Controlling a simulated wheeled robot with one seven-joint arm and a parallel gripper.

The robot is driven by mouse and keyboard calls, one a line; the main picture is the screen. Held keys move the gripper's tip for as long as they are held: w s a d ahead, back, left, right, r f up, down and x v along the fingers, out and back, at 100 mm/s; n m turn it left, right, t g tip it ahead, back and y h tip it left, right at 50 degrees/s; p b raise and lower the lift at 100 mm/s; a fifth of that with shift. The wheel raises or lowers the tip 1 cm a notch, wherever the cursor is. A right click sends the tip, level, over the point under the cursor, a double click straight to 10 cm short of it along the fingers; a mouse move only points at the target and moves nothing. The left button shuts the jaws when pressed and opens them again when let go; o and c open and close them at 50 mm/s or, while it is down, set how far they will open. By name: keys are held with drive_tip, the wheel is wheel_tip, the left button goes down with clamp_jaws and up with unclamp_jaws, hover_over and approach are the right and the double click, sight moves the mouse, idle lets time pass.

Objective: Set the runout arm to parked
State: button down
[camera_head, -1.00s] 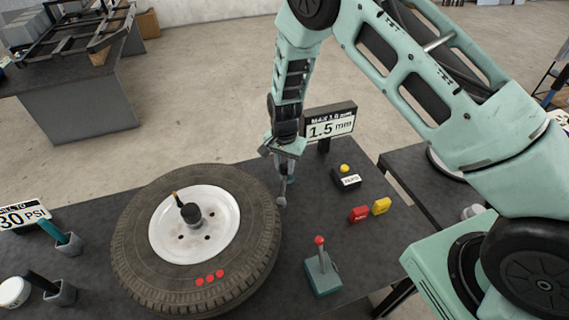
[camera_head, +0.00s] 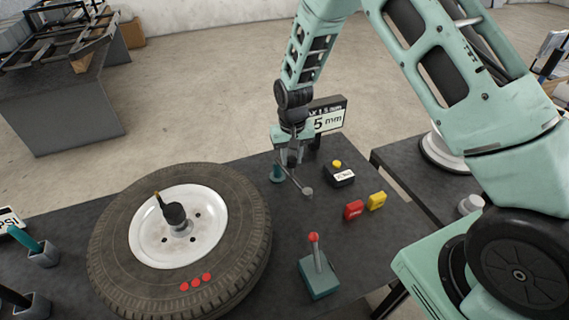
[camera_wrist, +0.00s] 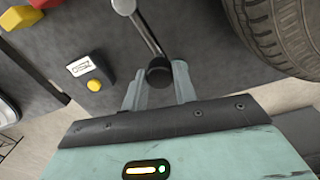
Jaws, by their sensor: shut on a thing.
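The runout arm (camera_head: 296,183) is a thin grey rod with a round grey tip, on a stand with a teal post (camera_head: 277,173) just right of the tyre (camera_head: 180,240). Its tip is clear of the tyre's side, with a gap of dark tabletop between them. My gripper (camera_head: 293,160) is shut on the runout arm near its upper end. In the wrist view the rod (camera_wrist: 146,34) runs from the grey tip to a black round end (camera_wrist: 160,73) between my gripper's fingers (camera_wrist: 159,86). My gripper partly hides the stand.
A display reading "5 mm" (camera_head: 328,122), partly covered by my gripper, stands behind. A box with a yellow button (camera_head: 338,174), red (camera_head: 353,210) and yellow blocks (camera_head: 376,201) lie to the right. A red-knobbed lever (camera_head: 316,265) stands in front.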

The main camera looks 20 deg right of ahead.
drive_tip(key=shift+w+d+n+b, duration=0.25)
drive_tip(key=shift+d+n+b, duration=0.2)
drive_tip(key=shift+d+n, duration=0.4)
drive_tip(key=shift+w+d+n+b, duration=0.25)
drive_tip(key=shift+d+n+b, duration=0.2)
drive_tip(key=shift+n, duration=0.6)
drive_tip(key=shift+d+r, duration=0.1)
drive_tip(key=c, duration=1.1)
unclamp_jaws()
wheel_tip(320, 180, up, 17)
drive_tip(key=b, duration=0.4)
drive_tip(key=shift+r, duration=0.15)
